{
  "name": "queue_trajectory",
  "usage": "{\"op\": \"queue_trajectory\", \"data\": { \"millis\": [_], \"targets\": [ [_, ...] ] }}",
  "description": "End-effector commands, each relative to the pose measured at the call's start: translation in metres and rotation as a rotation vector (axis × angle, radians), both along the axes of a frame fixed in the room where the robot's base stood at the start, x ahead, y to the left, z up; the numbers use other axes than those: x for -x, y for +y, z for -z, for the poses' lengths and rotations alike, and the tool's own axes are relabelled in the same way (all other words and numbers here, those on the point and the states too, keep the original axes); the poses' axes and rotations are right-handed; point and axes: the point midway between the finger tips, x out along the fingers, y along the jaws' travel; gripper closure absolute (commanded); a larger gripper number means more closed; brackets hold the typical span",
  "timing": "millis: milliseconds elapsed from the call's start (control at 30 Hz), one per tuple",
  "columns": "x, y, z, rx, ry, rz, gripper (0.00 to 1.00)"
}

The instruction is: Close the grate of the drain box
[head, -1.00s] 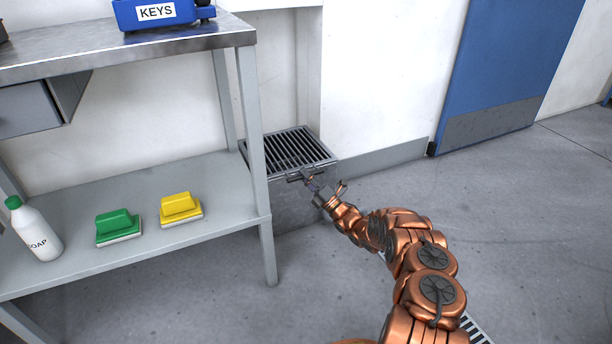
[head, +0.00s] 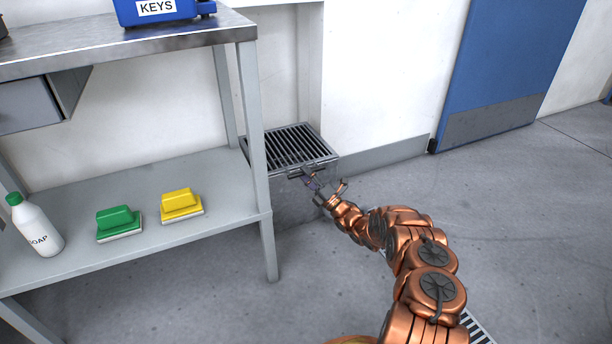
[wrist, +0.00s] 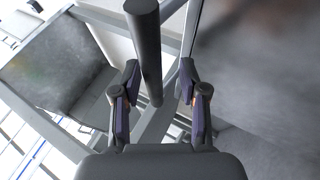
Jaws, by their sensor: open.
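The drain box (head: 295,208) stands against the wall, just right of the shelf unit. Its dark slatted grate (head: 290,148) lies roughly level on top; I cannot tell whether it sits flush. A bar handle (head: 302,173) runs along the grate's front edge. My gripper (head: 318,185) is at this front edge, below and right of the handle. In the wrist view my gripper (wrist: 158,85) is open, with a dark round bar (wrist: 147,50), apparently the handle, reaching between its two fingers. Gaps show beside the bar, so the fingers do not clamp it.
The metal shelf unit (head: 268,250) stands close on the left, its leg near the box. Its lower shelf holds a soap bottle (head: 38,228), a green brush (head: 118,222) and a yellow brush (head: 181,204). A blue keys box (head: 160,10) is on top. Floor is clear at right.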

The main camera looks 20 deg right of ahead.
Motion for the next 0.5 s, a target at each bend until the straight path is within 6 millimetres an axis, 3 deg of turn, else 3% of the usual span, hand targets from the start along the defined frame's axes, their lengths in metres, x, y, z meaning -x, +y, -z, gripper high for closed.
{"op": "queue_trajectory", "data": {
  "millis": [167, 500],
  "targets": [
    [0.011, -0.006, 0.006, 0.0, 0.001, 0.001, 0.57],
    [0.062, -0.03, 0.036, -0.003, 0.004, 0.003, 0.57]
  ]
}}
